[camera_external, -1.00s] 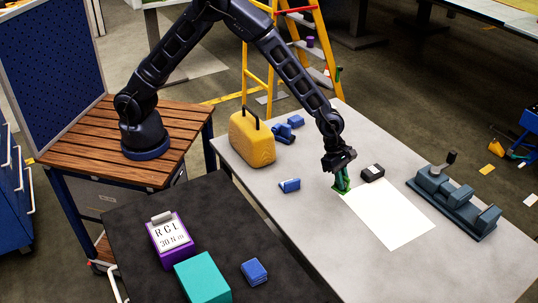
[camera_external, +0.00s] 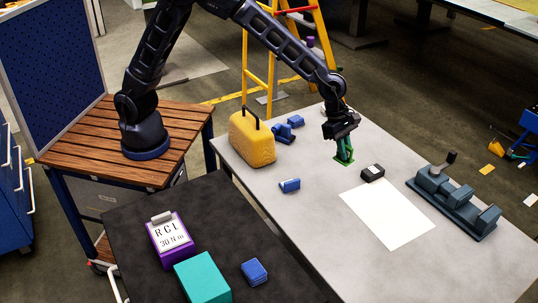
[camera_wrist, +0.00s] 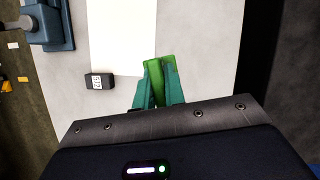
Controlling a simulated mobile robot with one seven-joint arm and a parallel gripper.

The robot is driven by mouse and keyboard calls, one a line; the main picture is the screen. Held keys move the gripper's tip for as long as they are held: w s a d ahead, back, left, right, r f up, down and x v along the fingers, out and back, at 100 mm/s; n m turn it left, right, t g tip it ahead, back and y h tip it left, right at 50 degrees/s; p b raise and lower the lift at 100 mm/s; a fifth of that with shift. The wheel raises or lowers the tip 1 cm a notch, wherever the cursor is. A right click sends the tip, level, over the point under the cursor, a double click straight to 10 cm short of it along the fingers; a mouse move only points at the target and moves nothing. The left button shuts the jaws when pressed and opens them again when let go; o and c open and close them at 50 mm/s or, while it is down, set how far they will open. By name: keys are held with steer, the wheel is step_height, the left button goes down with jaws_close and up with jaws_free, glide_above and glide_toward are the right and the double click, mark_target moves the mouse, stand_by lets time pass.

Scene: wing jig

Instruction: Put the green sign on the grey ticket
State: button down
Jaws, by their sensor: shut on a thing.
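The green sign (camera_external: 343,156) is held upright below my gripper (camera_external: 342,140), beyond the far edge of the white sheet. In the wrist view the sign (camera_wrist: 160,68) shows as a bright green piece between the two teal fingers of my gripper (camera_wrist: 158,88), which is shut on it. Whether its foot touches the table is unclear. A small dark block with a white label (camera_external: 373,173) stands to its right; the block also shows in the wrist view (camera_wrist: 99,82). No plainly grey ticket stands out; the flat white sheet (camera_external: 388,216) lies on the grey table.
A dark clamp fixture (camera_external: 455,200) stands at the table's right. A yellow case (camera_external: 251,138) and small blue pieces (camera_external: 290,185) lie to the left. A black table (camera_external: 130,225) in front holds a purple box (camera_external: 170,238) and a teal box (camera_external: 203,278).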

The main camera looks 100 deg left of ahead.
steer(key=s+d+r+m, duration=0.1)
steer(key=s+d+r, duration=0.1)
steer(key=s+d, duration=0.35)
steer(key=s+d+r+m, duration=0.1)
steer(key=s+d+r, duration=0.2)
steer(key=d, duration=0.5)
step_height(320, 180, up, 8)
steer(key=m+g+h, duration=0.2)
steer(key=m, duration=0.3)
glide_above(168, 237)
steer(key=a, duration=0.2)
steer(key=f, duration=1.3)
steer(key=s+f, duration=0.1)
steer(key=f, duration=0.5)
steer(key=shift+d+f, duration=0.1)
steer(key=shift+f, duration=0.25)
steer(key=c, duration=1.5)
jaws_free()
steer(key=shift+f, duration=0.1)
